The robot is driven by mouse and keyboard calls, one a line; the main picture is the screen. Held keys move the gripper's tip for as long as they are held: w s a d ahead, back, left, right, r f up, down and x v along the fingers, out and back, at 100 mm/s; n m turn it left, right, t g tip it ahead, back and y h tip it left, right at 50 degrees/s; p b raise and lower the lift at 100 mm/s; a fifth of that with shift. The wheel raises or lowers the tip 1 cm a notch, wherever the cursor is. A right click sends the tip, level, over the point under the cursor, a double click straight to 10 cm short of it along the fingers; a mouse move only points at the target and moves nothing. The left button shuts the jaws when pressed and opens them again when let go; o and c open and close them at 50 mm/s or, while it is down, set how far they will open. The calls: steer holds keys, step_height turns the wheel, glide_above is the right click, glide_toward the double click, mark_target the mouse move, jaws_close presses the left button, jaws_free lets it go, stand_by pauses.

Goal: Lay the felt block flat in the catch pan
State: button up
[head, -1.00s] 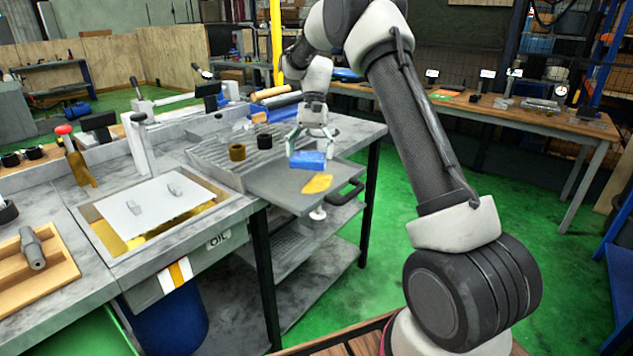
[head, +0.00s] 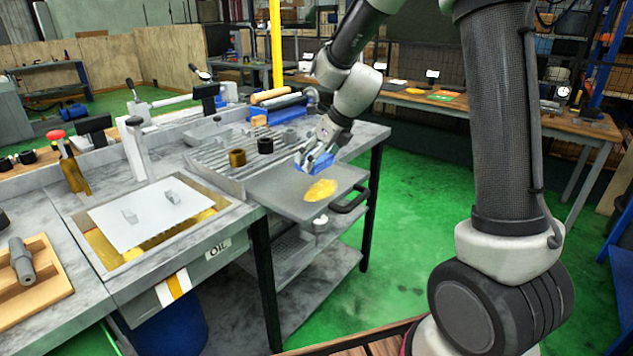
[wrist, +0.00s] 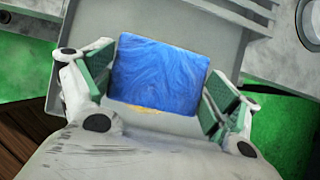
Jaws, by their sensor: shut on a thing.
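The blue felt block (head: 318,164) is held between the fingers of my gripper (head: 314,156), above the back part of the grey catch pan (head: 270,186). The block looks tilted in the head view. In the wrist view the block's broad face (wrist: 160,72) fills the space between the green-padded fingers (wrist: 157,88). The pan's grey floor (wrist: 190,22) shows behind it. A yellow oil puddle (head: 320,190) lies on the pan, and a sliver of yellow shows at the block's lower edge in the wrist view. The height of the block above the pan is hard to tell.
A black handle (head: 350,201) sticks out from the pan's right side. A brass ring (head: 237,158) and a dark ring (head: 265,146) stand on the slotted table behind the pan. An oil tank with a pale lid (head: 150,212) is on the left.

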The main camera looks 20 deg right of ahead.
steer(key=shift+f, duration=3.2)
steer(key=o, duration=0.7)
